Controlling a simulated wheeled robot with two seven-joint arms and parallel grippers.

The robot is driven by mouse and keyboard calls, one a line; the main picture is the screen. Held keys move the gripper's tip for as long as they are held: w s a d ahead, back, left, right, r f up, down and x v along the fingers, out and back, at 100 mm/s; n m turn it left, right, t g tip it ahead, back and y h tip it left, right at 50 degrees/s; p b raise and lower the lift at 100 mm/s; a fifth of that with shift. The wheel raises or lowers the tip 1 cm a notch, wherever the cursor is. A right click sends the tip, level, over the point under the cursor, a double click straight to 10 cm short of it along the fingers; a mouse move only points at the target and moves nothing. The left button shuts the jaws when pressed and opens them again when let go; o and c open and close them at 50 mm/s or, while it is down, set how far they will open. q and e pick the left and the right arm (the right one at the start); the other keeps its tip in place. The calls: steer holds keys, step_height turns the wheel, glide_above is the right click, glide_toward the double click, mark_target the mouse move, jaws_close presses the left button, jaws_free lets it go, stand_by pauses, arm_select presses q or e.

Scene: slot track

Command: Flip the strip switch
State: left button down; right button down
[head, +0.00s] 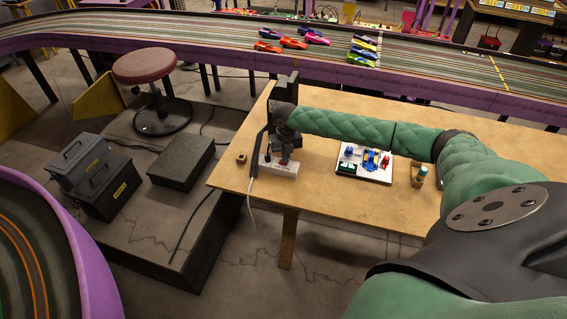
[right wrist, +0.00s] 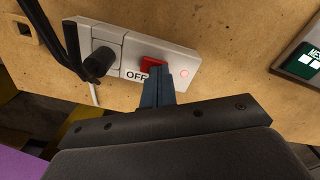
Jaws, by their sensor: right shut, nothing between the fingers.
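The white power strip (head: 291,170) lies near the left end of the wooden table; it fills the upper middle of the right wrist view (right wrist: 178,53). Its red switch (right wrist: 152,63) has an OFF label beside it, and a small pinkish-red light (right wrist: 184,73) shows to its right. A black plug (right wrist: 98,63) sits in the strip's socket. My right gripper (right wrist: 156,80) is shut and empty, its fingertips at the lower edge of the red switch and hiding part of it. I cannot tell whether they touch. It also shows above the strip in the head view (head: 283,153). My left gripper is out of view.
A white cable (head: 252,203) hangs over the front edge. The racetrack (head: 225,35) runs behind.

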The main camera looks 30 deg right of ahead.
steer(key=shift+r+p, duration=0.5)
steer(key=shift+p, duration=0.1)
steer(key=shift+r+p, duration=2.2)
steer(key=shift+r, duration=0.7)
